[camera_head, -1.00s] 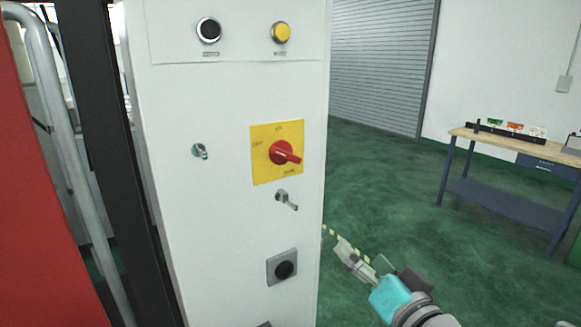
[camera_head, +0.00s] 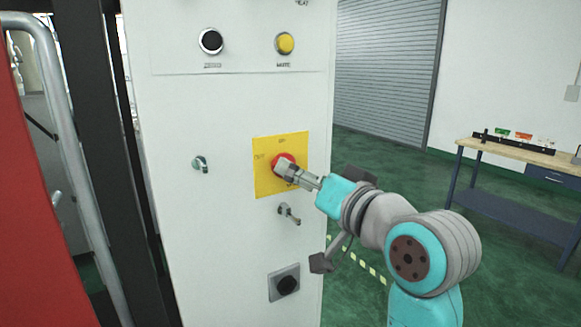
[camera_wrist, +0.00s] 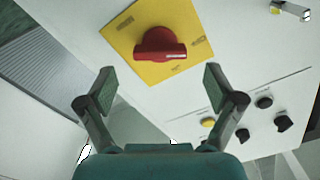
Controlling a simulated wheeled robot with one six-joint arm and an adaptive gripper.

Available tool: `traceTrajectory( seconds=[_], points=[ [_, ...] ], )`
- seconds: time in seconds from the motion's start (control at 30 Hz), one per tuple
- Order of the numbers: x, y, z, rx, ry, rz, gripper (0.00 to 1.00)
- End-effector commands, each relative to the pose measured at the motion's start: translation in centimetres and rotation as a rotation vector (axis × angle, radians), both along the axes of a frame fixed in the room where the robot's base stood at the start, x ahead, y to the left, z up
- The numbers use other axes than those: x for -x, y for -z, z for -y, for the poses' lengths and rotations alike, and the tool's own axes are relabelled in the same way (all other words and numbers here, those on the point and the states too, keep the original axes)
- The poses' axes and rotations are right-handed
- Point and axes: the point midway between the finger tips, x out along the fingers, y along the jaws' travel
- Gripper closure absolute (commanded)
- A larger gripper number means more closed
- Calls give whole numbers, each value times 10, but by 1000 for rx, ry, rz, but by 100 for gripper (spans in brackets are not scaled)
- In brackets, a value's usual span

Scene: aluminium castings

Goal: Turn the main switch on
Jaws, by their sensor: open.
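The main switch is a red rotary knob (camera_head: 279,159) on a yellow square plate (camera_head: 264,182), on the white cabinet front. My gripper (camera_head: 286,170) is in front of it and hides much of the knob in the head view. In the wrist view the red knob (camera_wrist: 158,45) shows whole on the yellow plate (camera_wrist: 125,38), its bar lying across the picture. My open gripper (camera_wrist: 157,87) has one finger to each side, below the knob in the picture, with nothing between them. No finger visibly touches the knob.
Black (camera_head: 211,41) and yellow (camera_head: 284,43) buttons are above. A workbench (camera_head: 520,157) stands right.

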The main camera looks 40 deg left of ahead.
Motion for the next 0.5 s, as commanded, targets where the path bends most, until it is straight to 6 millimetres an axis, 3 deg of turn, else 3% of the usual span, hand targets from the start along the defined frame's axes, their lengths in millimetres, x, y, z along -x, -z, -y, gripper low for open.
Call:
traceTrajectory(
  seconds=[0.2, 0.5],
  points=[
    [-13, 0, -32, 1, -2, 0, 8],
    [-20, 0, -48, 0, 0, 0, 8]
  ],
)
